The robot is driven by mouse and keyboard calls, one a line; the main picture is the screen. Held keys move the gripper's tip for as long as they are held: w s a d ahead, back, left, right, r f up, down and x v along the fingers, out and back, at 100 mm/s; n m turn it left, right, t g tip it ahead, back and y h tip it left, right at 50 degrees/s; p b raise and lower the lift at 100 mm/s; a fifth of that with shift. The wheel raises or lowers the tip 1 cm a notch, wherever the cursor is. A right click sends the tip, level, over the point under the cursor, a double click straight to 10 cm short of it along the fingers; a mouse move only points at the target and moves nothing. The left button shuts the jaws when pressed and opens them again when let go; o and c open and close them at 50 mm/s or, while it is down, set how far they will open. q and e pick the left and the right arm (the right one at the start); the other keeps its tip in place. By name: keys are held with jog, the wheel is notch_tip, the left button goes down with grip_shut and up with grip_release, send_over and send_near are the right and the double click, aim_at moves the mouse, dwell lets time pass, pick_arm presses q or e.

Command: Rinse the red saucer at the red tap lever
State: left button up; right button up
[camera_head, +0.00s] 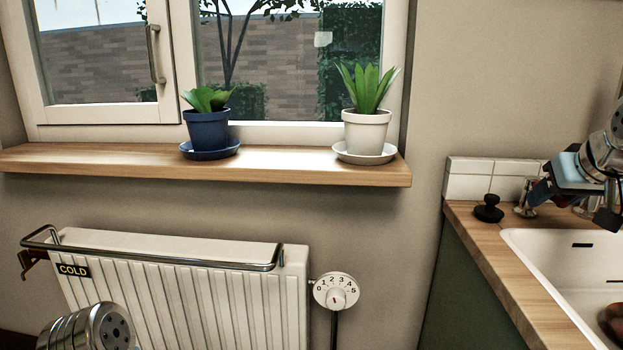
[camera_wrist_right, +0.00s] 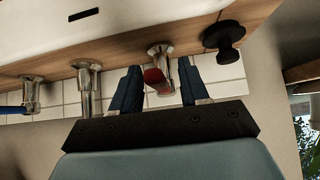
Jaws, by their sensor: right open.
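My right gripper (camera_head: 540,190) is at the back edge of the sink counter. In the right wrist view its two dark blue fingers (camera_wrist_right: 158,76) are open, one on each side of the red tap lever (camera_wrist_right: 155,80). The lever sits on a short silver post; I cannot tell whether a finger touches it. In the head view the gripper hides most of the lever. A reddish-brown rounded thing (camera_head: 614,318), perhaps the red saucer, lies in the white sink (camera_head: 550,262), cut off by the right edge. My left gripper is out of view.
A silver spout (camera_wrist_right: 88,88) and a blue lever (camera_wrist_right: 14,110) stand beside the red lever. A black knobbed plug (camera_head: 489,208) sits on the counter (camera_head: 500,262) close by. The sill with potted plants and the radiator (camera_head: 180,285) are to the left.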

jog(key=shift+w+a+r+m+h+p, duration=0.1)
jog(key=shift+a+m+h+p, duration=0.15)
jog(key=shift+a+m+h, duration=0.2)
jog(key=shift+w+a+r+m+h+p, duration=0.1)
jog(key=shift+a+m+h+p, duration=0.2)
jog(key=shift+m, duration=0.25)
jog(key=shift+a+f+m+g+h, duration=0.2)
jog(key=shift+m+g+h, duration=0.2)
jog(key=shift+m, duration=0.2)
jog(key=shift+w+a+r+m+h+p, duration=0.15)
jog(key=shift+w+a+m+h+p, duration=0.25)
jog(key=shift+m+p, duration=0.3)
jog(key=shift+w+a+m+g+h+p, duration=0.15)
jog(key=shift+a+m+g+h+p, duration=0.2)
jog(key=shift+m+g+h, duration=0.2)
jog(key=shift+a+m, duration=0.1)
jog(key=shift+m, duration=0.35)
